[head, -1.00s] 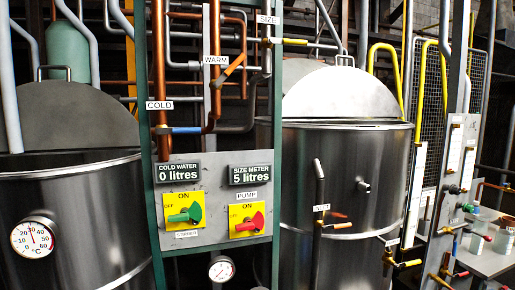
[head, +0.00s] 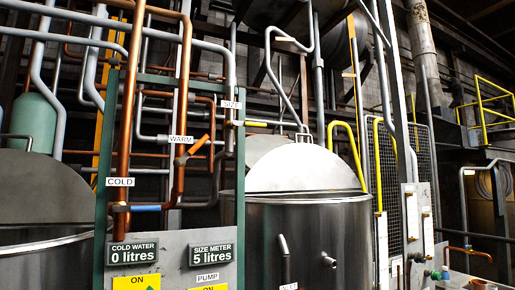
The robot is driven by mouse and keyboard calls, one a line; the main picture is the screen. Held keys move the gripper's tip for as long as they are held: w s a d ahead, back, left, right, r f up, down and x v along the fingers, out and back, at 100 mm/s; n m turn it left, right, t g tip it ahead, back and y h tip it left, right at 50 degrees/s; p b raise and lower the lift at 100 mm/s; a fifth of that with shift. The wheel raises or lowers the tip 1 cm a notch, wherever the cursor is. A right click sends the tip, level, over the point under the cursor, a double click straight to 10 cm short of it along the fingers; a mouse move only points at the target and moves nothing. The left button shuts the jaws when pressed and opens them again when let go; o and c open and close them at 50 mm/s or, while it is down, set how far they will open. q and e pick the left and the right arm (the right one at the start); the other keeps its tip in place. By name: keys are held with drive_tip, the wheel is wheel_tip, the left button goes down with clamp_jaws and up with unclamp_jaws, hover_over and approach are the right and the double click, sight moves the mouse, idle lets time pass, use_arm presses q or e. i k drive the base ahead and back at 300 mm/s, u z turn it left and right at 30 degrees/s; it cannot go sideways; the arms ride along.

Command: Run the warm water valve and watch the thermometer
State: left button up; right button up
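The warm water valve is an orange lever (head: 198,145) on the copper pipework, beside the label WARM (head: 180,139). The lever slants up to the right. The thermometer dial is out of frame now. The left steel vat (head: 45,245) that carries it shows only its upper part. The COLD label (head: 120,182) and a blue lever (head: 146,208) sit lower on the pipes. The cold water display (head: 132,253) reads 0 litres and the size meter display (head: 213,253) reads 5 litres. Neither of my grippers is in view.
Yellow rails (head: 485,105) are at the far right. A bench with small items (head: 470,282) shows at the lower right.

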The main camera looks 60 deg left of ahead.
sight(191, 152)
drive_tip(key=z, duration=0.15)
drive_tip(key=i, duration=1.4)
drive_tip(key=u, duration=2.3)
